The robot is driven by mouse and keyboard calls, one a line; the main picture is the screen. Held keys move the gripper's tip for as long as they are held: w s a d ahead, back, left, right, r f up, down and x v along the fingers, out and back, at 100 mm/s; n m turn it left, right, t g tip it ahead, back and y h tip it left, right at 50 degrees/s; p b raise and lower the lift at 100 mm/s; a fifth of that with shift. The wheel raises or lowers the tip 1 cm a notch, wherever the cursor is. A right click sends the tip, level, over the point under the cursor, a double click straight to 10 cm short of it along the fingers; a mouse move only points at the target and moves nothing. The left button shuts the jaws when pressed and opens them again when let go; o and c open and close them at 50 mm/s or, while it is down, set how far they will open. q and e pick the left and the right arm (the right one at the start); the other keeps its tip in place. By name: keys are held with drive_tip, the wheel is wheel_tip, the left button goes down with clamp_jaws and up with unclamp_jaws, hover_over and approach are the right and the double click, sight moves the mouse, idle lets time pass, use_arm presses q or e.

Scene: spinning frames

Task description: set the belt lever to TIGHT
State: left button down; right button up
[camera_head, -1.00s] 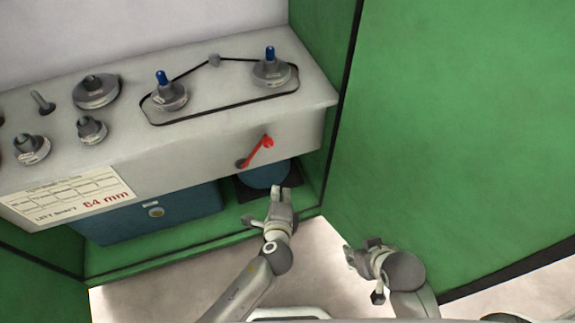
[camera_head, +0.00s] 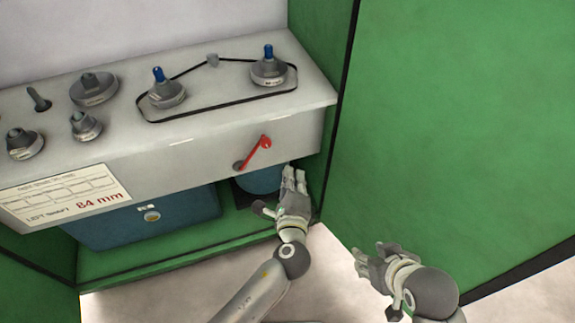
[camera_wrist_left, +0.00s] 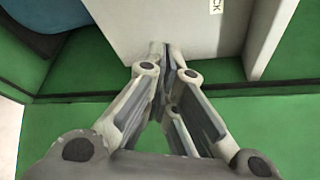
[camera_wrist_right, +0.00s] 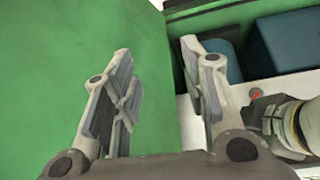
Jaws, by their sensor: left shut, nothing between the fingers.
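The red belt lever (camera_head: 255,151) is on the front face of the grey machine housing (camera_head: 200,160). It slants from a dark pivot at lower left up to a red knob at upper right. My left gripper (camera_head: 292,172) is shut and empty, below and to the right of the lever, apart from it in the picture. The left wrist view shows its fingertips (camera_wrist_left: 160,48) together in front of a pale panel with part of a label, "CK". My right gripper (camera_head: 367,255) is low at the right, away from the lever; in the right wrist view its fingers (camera_wrist_right: 155,50) are spread and empty.
A black belt (camera_head: 215,107) runs around two blue-topped pulleys on the housing's top. A green panel (camera_head: 450,110) stands close on the right. A blue box (camera_head: 150,222) sits under the housing beside a card reading "84 mm". Open floor lies in front.

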drive_tip(key=w+a+r+t+y+b, duration=0.1)
drive_tip(key=w+a+r+t+b, duration=0.15)
drive_tip(key=w+r+t, duration=0.45)
use_arm(q)
drive_tip(key=w+a+p, duration=0.1)
drive_tip(key=w+a, duration=0.2)
drive_tip(key=w, duration=0.5)
use_arm(e)
drive_tip(key=shift+s+d+f+g, duration=0.1)
drive_tip(key=shift+s+f+g, duration=0.2)
drive_tip(key=shift+f+g, duration=0.35)
drive_tip(key=shift+s+d+f+g, duration=0.15)
drive_tip(key=shift+s+f+g, duration=0.15)
drive_tip(key=shift+f+g, duration=0.4)
drive_tip(key=shift+s+d+f+g, duration=0.1)
drive_tip(key=shift+s+f+g, duration=0.2)
drive_tip(key=shift+f+g, duration=0.35)
use_arm(q)
drive_tip(key=shift+w, duration=0.1)
drive_tip(key=shift+a+r, duration=0.1)
use_arm(e)
drive_tip(key=shift+w+r, duration=0.1)
drive_tip(key=shift+w, duration=0.1)
